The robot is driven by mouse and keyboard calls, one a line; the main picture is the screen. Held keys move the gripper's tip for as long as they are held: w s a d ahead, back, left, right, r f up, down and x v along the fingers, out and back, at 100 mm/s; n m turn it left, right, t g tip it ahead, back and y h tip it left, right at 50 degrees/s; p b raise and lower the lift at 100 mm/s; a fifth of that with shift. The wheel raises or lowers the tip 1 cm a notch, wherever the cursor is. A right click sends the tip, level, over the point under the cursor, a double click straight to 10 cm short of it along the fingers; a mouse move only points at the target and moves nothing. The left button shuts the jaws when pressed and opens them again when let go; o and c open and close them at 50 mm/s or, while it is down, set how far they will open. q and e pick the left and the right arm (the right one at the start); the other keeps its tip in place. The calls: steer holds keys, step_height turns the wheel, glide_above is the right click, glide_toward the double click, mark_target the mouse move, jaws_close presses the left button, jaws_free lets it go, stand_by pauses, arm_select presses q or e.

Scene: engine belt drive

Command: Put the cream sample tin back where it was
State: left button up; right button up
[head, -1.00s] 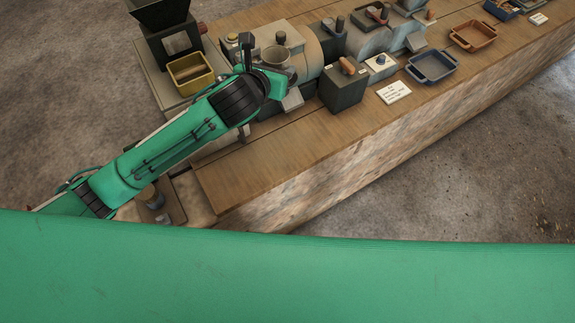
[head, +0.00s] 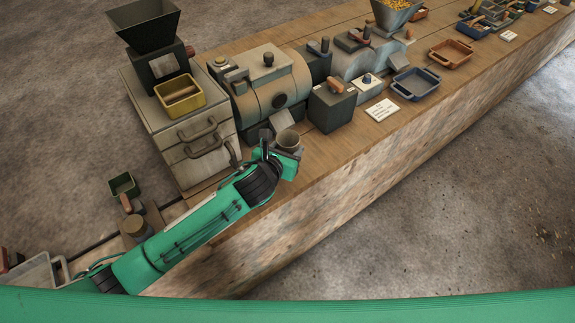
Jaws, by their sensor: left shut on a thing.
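The cream sample tin (head: 288,139) is a small round open-topped cup. It is held upright, with its dark inside showing. My left gripper (head: 277,151) is shut on it, and the fingers partly hide its lower side. Tin and gripper are near the bench's front edge, in front of the cream drum machine. I cannot tell the tin's exact height above the wood. My right gripper is out of view.
The cream drum machine (head: 268,85) stands behind the tin. A drawer cabinet (head: 190,137) bears a yellow tray (head: 180,96) and a dark hopper (head: 144,14). A dark box (head: 332,106), a white card (head: 382,110) and a blue tray (head: 415,85) lie to the right.

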arm_select(q)
step_height(320, 180, down, 8)
steer(key=shift+r, duration=0.25)
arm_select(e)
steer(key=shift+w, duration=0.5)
arm_select(q)
steer(key=o, duration=1)
steer(key=shift+f, duration=0.1)
steer(key=shift+o, duration=0.2)
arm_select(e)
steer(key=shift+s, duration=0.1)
arm_select(q)
steer(key=v, duration=1.2)
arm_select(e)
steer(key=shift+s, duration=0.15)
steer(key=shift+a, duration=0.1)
